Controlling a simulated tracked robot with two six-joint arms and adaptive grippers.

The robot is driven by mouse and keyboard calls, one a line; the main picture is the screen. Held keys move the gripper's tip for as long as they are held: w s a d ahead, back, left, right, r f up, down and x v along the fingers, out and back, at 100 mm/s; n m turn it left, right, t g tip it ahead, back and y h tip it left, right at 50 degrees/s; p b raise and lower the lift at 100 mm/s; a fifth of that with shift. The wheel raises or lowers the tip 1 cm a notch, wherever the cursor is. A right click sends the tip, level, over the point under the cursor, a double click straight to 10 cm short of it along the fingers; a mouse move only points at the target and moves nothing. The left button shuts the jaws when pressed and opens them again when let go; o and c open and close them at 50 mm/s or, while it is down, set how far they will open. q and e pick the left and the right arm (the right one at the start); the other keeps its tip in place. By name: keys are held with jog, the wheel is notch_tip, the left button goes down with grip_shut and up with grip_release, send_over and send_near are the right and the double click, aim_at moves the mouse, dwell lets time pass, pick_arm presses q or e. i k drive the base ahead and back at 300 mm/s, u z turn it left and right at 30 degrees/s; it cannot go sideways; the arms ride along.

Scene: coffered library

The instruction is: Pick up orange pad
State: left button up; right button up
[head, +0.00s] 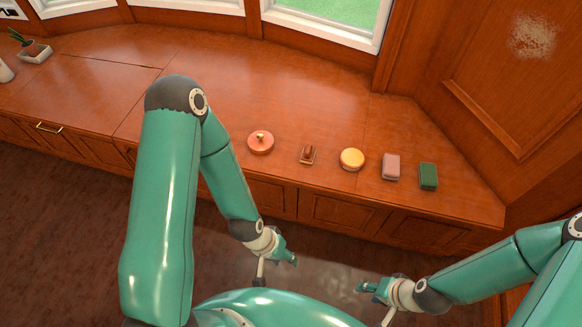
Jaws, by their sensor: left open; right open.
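A round yellow-orange pad (351,159), with a paler side, lies on the wooden counter (300,95) near its front edge. It is the middle thing in a row of small objects and nothing covers it. My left gripper (277,272) is open and empty, below and left of the pad in the picture, over the floor in front of the counter. My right gripper (374,304) is open and empty, lower in the picture and also in front of the counter. Neither gripper touches the pad.
Left of the pad are a small brown block (307,154) and a coral disc with a gold knob (260,142). Right of it are a pink block (391,167) and a green block (428,177). A potted plant (34,49) stands far left. The counter behind the row is clear.

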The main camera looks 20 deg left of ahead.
aim_at(307, 158)
jog(key=u, duration=0.45)
jog(key=k, duration=0.95)
jog(key=u, duration=0.8)
jog(key=i, duration=2.1)
jog(key=z, duration=0.6)
